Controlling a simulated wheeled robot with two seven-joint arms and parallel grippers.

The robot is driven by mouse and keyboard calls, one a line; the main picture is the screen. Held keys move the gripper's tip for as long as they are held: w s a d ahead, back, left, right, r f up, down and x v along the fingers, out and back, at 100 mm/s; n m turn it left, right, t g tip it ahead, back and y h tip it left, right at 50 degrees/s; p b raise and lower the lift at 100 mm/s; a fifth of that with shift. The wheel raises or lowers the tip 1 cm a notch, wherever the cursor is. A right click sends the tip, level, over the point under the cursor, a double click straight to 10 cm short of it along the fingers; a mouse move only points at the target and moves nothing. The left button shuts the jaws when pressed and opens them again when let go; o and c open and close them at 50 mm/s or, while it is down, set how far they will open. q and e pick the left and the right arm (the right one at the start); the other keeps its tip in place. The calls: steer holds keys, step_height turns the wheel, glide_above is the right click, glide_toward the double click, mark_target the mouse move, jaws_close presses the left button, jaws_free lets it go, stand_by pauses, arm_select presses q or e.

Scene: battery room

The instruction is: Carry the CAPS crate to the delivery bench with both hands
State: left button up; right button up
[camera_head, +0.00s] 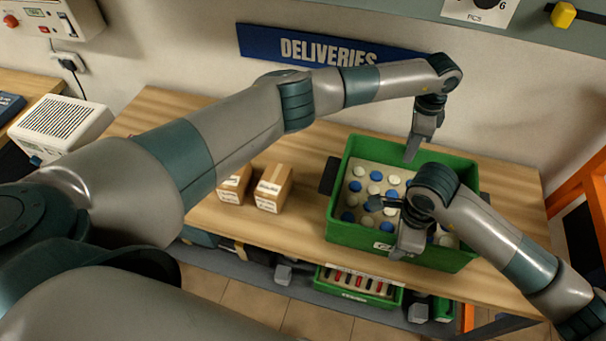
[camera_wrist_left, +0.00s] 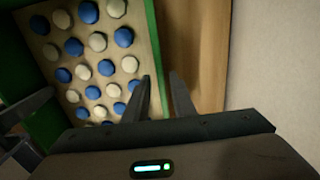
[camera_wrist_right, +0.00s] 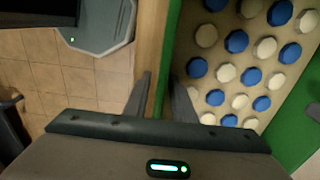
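The green crate (camera_head: 348,234) holds blue and white caps and stands on the wooden bench (camera_head: 298,222) under the DELIVERIES sign (camera_head: 325,52). The label on its near wall is partly hidden by my right gripper. My left gripper (camera_head: 411,156) points down at the crate's far wall; in the left wrist view its parted fingers (camera_wrist_left: 160,82) are on either side of that wall's line. My right gripper (camera_head: 399,250) points down at the near wall; in the right wrist view its parted fingers (camera_wrist_right: 160,82) straddle the green rim. Both look open; firm contact does not show.
Two small cardboard boxes (camera_head: 272,188) stand on the bench left of the crate. A smaller green tray (camera_head: 358,286) with red and dark items sits below the bench's front edge. A white vented device (camera_head: 62,122) stands far left. An orange frame (camera_head: 580,183) rises at right.

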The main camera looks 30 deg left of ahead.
arm_select(q)
step_height(320, 180, up, 11)
steer(key=shift+f, duration=0.2)
stand_by(0.5)
arm_select(e)
step_height(320, 180, up, 12)
steer(key=shift+r, duration=0.1)
stand_by(0.5)
arm_select(q)
steer(key=shift+s+f, duration=0.1)
stand_by(0.5)
